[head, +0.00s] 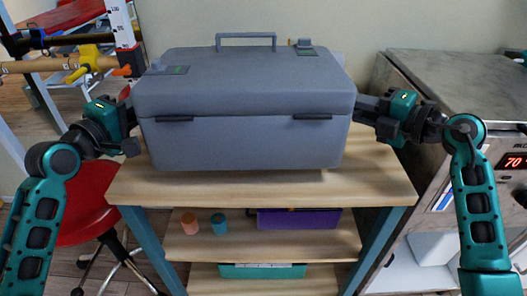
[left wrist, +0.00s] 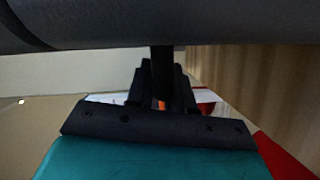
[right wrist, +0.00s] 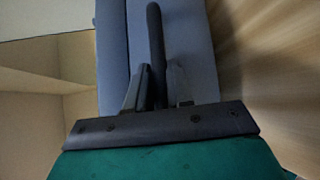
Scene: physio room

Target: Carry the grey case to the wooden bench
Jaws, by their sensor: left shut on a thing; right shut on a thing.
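The grey case (head: 245,140) is a large closed box with a top handle and dark front latches. It is upright over the wooden top (head: 380,190) of a shelf unit with teal legs, with a shadow below its front edge; I cannot tell whether it touches. My left gripper (head: 134,118) is at its left side, shut on a dark side handle that shows in the left wrist view (left wrist: 163,62). My right gripper (head: 364,110) is at its right side, shut on the other dark handle (right wrist: 156,40). I cannot tell whether this unit is the wooden bench.
Lower shelves hold a purple bin (head: 298,218), a teal bin (head: 262,270) and two small cups (head: 219,224). A metal cabinet (head: 450,85) with a red display stands close on the right. A red stool (head: 85,205) and a rack (head: 75,62) stand at left.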

